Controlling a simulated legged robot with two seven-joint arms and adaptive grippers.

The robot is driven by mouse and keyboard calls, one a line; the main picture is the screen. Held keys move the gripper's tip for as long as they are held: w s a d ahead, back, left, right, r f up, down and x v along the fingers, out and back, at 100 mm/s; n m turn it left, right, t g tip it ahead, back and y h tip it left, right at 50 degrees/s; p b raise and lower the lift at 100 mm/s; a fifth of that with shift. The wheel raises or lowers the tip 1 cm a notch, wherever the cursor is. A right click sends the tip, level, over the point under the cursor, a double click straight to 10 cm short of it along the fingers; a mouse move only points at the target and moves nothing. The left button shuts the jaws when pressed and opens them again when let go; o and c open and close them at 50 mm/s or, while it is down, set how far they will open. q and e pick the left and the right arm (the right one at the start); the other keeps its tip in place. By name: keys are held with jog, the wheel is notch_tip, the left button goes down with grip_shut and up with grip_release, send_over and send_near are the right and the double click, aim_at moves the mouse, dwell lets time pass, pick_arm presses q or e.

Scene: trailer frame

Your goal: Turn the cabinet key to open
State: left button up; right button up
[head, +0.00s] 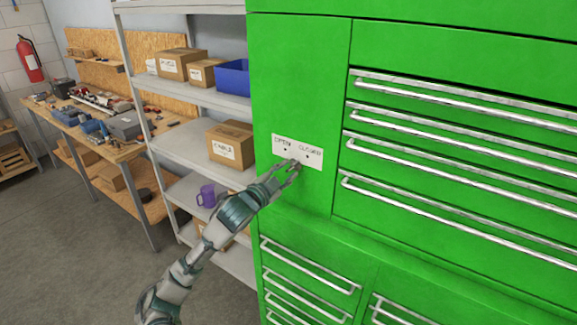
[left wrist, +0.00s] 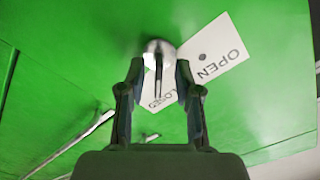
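The green cabinet (head: 300,75) carries a white label (head: 313,160) reading OPEN and CLOSED, with a dark dot beside OPEN. In the left wrist view, a shiny round lock with a thin key (left wrist: 158,58) sits at the label's edge, near the partly hidden CLOSED word. My left gripper (head: 292,168) is at the label in the head view and hides the key there. In the left wrist view, my left gripper (left wrist: 160,78) has a finger on each side of the key, with visible gaps between. It is open. My right gripper is not in view.
Drawers with long metal handles (head: 450,125) stick out to the right of the label, and more drawers (head: 310,268) lie below. A grey shelf (head: 190,140) with boxes, a blue bin (head: 233,78) and a purple mug (head: 207,196) stands left. Floor is clear at lower left.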

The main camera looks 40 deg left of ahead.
pick_arm(q)
jog(key=shift+w+d, duration=0.15)
jog(key=shift+w, duration=0.85)
grip_shut()
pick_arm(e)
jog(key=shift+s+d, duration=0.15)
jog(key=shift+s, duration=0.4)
